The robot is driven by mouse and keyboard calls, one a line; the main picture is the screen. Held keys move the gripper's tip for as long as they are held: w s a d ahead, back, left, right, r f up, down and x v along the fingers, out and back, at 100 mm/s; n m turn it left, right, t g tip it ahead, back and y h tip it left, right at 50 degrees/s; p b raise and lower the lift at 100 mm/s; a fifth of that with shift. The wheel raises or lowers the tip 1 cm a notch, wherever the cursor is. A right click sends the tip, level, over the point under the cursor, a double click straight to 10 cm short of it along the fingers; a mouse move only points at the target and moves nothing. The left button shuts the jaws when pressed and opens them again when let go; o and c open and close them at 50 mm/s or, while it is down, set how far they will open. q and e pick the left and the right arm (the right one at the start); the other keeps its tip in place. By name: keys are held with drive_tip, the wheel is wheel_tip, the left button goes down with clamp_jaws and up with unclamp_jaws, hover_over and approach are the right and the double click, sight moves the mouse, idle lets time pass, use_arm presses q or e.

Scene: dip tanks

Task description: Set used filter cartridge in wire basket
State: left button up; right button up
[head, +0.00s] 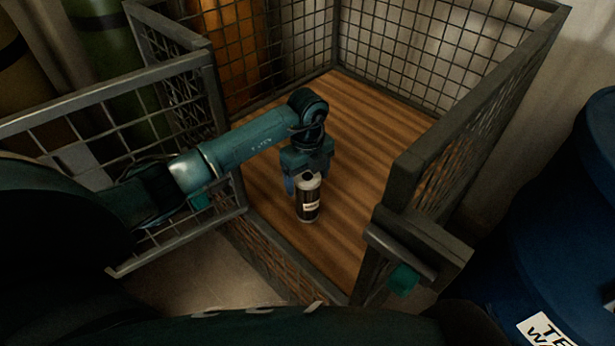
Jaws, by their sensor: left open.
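The used filter cartridge (307,203) is a dark cylinder with a pale top and a white label. It stands upright on the wooden floor of the wire basket (405,190), towards its front. My left gripper (306,178) is over the top of the cartridge and is open. Its body hides part of the cartridge's top, so I cannot tell if the fingers touch it. The left arm reaches in through the basket's open front. My right gripper is not in view.
The basket's mesh gate (110,105) is swung out to the left. A latch with a green part (403,279) is on the right front post. A blue drum (560,240) stands outside at right. The basket floor around and behind the cartridge is clear.

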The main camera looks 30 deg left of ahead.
use_arm(q)
wheel_tip(320, 180, up, 4)
drive_tip(key=p, duration=0.3)
drive_tip(key=shift+r, duration=0.2)
wheel_tip(320, 180, up, 5)
drive_tip(key=p, duration=0.4)
drive_tip(key=shift+r+p, duration=0.35)
drive_tip(key=shift+p, duration=0.15)
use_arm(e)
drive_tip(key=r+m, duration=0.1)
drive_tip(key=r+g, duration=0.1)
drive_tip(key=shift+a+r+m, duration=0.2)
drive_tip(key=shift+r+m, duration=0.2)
use_arm(q)
drive_tip(key=shift+s, duration=0.1)
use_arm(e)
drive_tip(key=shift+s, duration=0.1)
